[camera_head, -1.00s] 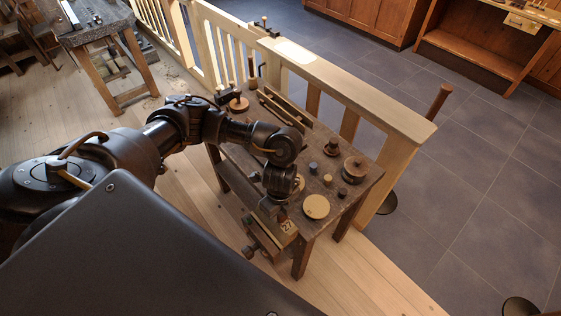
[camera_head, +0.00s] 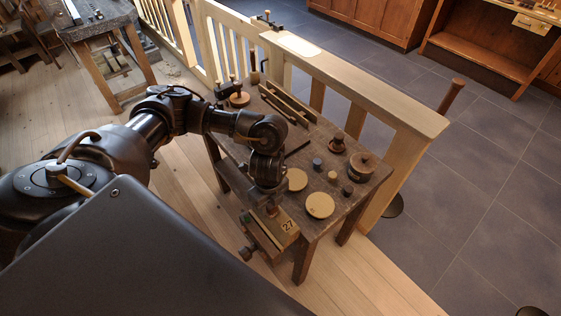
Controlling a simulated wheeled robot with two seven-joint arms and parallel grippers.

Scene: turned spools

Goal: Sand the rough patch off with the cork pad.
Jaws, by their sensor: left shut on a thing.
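My left gripper (camera_head: 269,204) points down over the near edge of the dark wooden bench (camera_head: 228,151), just above a wooden vise block (camera_head: 288,226) marked 27. It is shut on a small brownish piece (camera_head: 272,211), which fits the cork pad but is mostly hidden by the jaws. I cannot tell whether this piece touches the work below. No rough patch can be made out at this size. My right gripper is not in view.
Two pale discs, one nearer (camera_head: 320,205) and one farther (camera_head: 297,179), lie right of the gripper. A round lidded pot (camera_head: 362,168), a brown knob (camera_head: 338,142) and small cylinders stand beyond. A pale railing (camera_head: 365,85) runs behind the bench.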

